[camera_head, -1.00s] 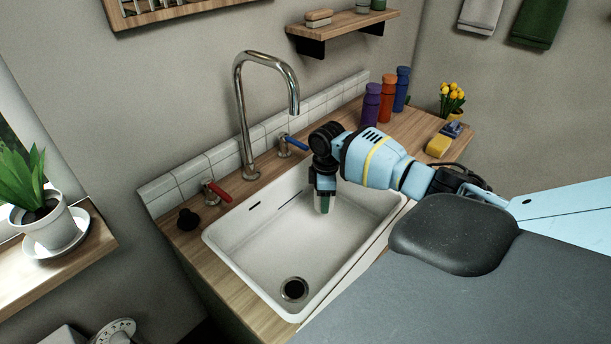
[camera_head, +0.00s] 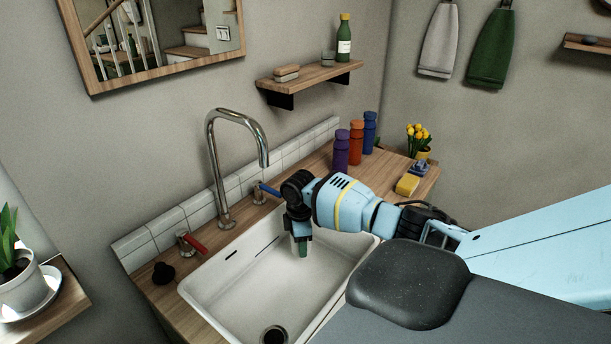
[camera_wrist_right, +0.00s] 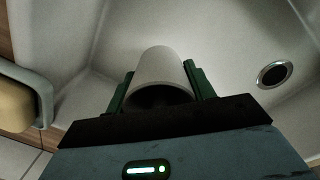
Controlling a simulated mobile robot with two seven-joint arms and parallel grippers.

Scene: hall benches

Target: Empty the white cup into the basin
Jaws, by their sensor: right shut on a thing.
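My right gripper (camera_head: 301,247) points down over the white basin (camera_head: 222,292), near its back right part. In the right wrist view its green fingers (camera_wrist_right: 158,88) are shut on the white cup (camera_wrist_right: 160,65), one on each side. There the cup's dark round opening faces the camera; its contents cannot be made out. In the head view the gripper hides the cup. The basin's drain (camera_wrist_right: 272,74) shows dark and round in the right wrist view. My left gripper is not in view.
A chrome tap (camera_head: 213,160) arches behind the basin, with a red handle (camera_head: 194,243) and a blue one (camera_head: 269,190) beside it. Purple (camera_head: 341,153), orange (camera_head: 356,142) and blue (camera_head: 370,131) bottles and a yellow sponge (camera_head: 407,185) stand on the right counter.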

